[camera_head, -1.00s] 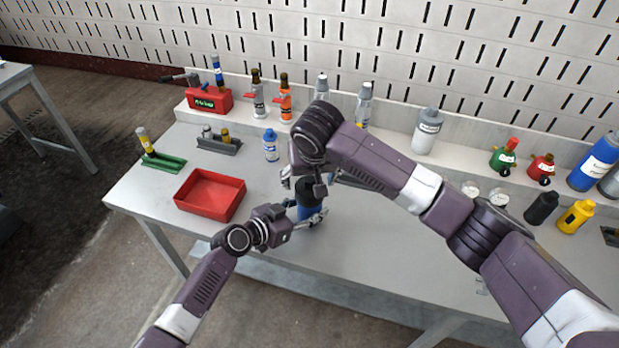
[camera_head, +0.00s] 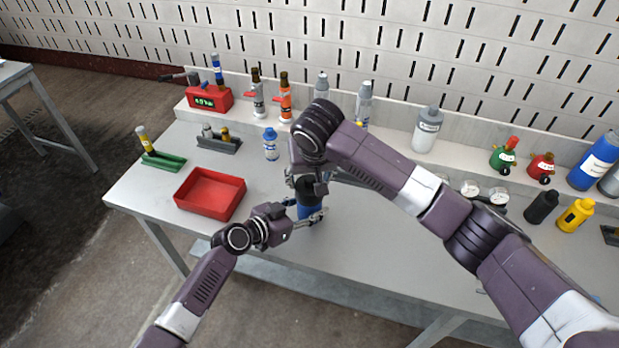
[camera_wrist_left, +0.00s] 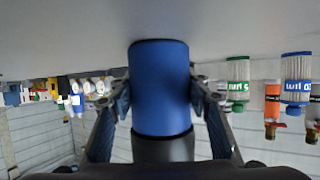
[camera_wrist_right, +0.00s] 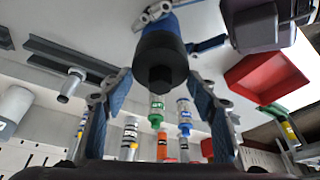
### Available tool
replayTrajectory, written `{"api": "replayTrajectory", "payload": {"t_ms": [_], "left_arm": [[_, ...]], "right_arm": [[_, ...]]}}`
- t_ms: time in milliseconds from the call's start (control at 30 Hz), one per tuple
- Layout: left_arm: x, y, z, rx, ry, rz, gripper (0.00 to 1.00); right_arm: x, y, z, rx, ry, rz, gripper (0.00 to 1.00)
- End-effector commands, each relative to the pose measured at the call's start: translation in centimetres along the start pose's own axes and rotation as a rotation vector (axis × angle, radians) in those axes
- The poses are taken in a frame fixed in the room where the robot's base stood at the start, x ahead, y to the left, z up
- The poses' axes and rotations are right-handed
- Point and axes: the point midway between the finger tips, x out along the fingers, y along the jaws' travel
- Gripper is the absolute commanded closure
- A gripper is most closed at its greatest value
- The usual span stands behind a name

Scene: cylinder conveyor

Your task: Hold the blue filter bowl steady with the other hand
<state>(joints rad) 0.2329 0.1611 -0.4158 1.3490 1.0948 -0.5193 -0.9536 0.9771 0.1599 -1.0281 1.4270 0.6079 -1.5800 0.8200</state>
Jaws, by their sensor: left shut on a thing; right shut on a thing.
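The blue filter bowl (camera_head: 306,212) stands upright near the front edge of the grey table, with a black head (camera_head: 309,186) on top of it. My left gripper (camera_wrist_left: 160,94) is shut on the blue bowl (camera_wrist_left: 160,70), one finger on each side. My right gripper (camera_wrist_right: 160,76) is above, shut on the black head (camera_wrist_right: 160,50), with its fingers at the two sides. In the head view my right wrist and fingers partly hide the top of the filter, and my left fingers cover part of the bowl.
A red tray (camera_head: 236,207) lies left of the filter. Bottles line the back ledge, including a grey one (camera_head: 427,130). The table front right of the filter is clear.

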Motion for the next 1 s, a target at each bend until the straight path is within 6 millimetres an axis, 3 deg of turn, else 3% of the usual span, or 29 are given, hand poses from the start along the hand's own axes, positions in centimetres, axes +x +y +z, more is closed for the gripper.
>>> {"api": "replayTrajectory", "payload": {"t_ms": [500, 1000], "left_arm": [[-0.01, -0.01, 0.04, 0.000, -0.001, 0.000, 0.85], [0.00, 0.00, 0.04, 0.000, -0.001, 0.000, 0.85]], "right_arm": [[0.02, 0.07, 0.01, -0.451, -0.001, -0.187, 0.81], [0.02, 0.15, 0.00, -0.554, -0.002, -0.229, 0.81]]}}
